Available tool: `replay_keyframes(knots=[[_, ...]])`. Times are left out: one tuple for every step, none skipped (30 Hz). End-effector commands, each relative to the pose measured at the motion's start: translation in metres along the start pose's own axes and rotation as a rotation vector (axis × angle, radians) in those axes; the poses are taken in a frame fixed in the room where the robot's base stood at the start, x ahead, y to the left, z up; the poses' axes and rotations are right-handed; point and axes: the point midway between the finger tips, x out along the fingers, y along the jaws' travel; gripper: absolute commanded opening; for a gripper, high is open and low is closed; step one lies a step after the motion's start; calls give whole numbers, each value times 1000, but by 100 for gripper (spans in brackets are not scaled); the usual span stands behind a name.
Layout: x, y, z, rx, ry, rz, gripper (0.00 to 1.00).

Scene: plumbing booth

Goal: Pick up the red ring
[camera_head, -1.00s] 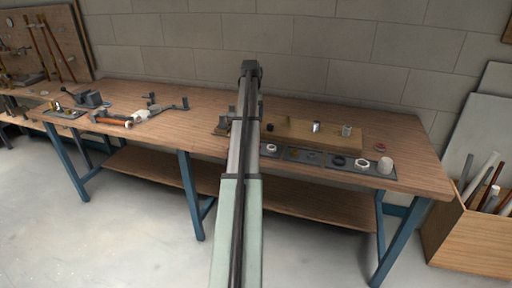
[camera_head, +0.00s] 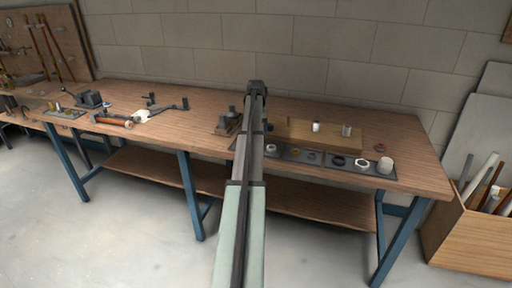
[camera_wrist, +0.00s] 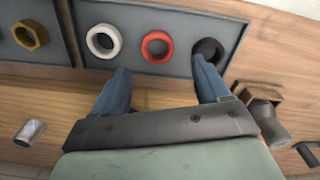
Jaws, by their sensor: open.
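The red ring (camera_wrist: 157,46) lies flat in a dark grey tray (camera_wrist: 178,14) in the wrist view, between a white ring (camera_wrist: 103,41) and a black ring (camera_wrist: 208,50). My gripper (camera_wrist: 163,78) is open, its two blue fingers apart and nothing between them. In the picture the fingertips sit just below the red ring, one to its left and one to its right. The right fingertip overlaps the black ring's edge. The height of the fingers above the tray is hard to tell. In the head view my arm hides the red ring and my gripper.
A brass nut (camera_wrist: 30,35) lies in the tray's neighbouring section. A wooden block (camera_head: 300,134) with metal cylinders stands behind the tray. A dark metal fixture (camera_wrist: 265,110) stands right of my gripper in the wrist view. Another small red object (camera_head: 380,147) lies at the bench's right.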

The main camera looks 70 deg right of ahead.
Motion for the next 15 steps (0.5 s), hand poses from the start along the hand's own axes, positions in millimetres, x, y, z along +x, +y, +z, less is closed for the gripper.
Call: replay_keyframes(knots=[[4,0,2,0,-1,0,75],[7,0,2,0,-1,0,75],[12,1,3,0,-1,0,75],[16,1,4,0,-2,0,75],[19,1,5,0,-2,0,75],[24,1,6,0,-2,0,75],[28,2,7,0,-2,0,75],[32,2,7,0,-2,0,75],[38,2,6,0,-2,0,75],[41,2,6,0,-2,0,75],[44,2,6,0,-2,0,75],[47,2,6,0,-2,0,75],[48,2,6,0,-1,0,75],[48,2,6,0,-1,0,75],[49,2,6,0,-1,0,75]])
